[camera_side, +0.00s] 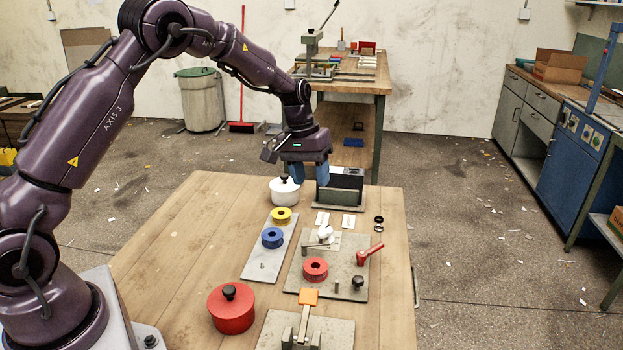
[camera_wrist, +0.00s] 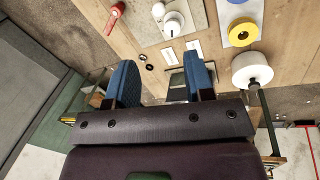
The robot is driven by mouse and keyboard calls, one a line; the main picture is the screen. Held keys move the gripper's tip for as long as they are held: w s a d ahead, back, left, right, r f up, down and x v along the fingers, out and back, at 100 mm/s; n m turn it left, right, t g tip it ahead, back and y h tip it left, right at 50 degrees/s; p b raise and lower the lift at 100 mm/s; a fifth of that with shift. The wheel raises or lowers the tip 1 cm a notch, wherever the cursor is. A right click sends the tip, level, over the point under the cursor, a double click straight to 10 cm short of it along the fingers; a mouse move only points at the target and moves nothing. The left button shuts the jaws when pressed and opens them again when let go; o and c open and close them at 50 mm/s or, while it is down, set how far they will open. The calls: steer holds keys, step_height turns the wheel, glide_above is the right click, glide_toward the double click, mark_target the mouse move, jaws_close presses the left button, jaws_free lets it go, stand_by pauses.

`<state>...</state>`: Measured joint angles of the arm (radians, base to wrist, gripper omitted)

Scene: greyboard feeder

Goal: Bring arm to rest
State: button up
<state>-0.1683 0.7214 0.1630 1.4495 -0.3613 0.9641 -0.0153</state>
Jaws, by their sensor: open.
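My gripper (camera_side: 308,172) is open and empty, with two blue fingers pointing down above the far end of the wooden table (camera_side: 165,240). In the side view it is just above and behind the white pot with a black knob (camera_side: 284,192), beside a dark box-like holder (camera_side: 342,190). In the wrist view my gripper (camera_wrist: 163,85) shows its fingers spread apart with nothing between them. The white pot (camera_wrist: 252,70) is to the right of the fingers there.
A grey plate carries a yellow ring (camera_side: 281,215) and a blue ring (camera_side: 272,238). Another plate holds a red ring (camera_side: 315,269) and a red handle (camera_side: 370,253). A red pot (camera_side: 231,308) and an orange-handled clamp (camera_side: 308,298) are nearer. Bare wood lies on the table's left.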

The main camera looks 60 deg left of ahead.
steer(key=s+d+r+m+t, duration=0.1)
steer(key=s+d+r+m, duration=0.1)
steer(key=s+r, duration=0.3)
steer(key=s+d+r+m+t+y, duration=0.1)
steer(key=s+d+r, duration=0.4)
steer(key=s, duration=0.9)
steer(key=s+d+r+m+t+y, duration=0.1)
steer(key=s+d+r+m+t, duration=0.1)
steer(key=s+r, duration=0.4)
steer(key=s+d, duration=0.1)
steer(key=s, duration=0.2)
steer(key=shift+s+d+r+m, duration=0.15)
steer(key=shift+r+m, duration=0.15)
steer(key=shift+m, duration=0.1)
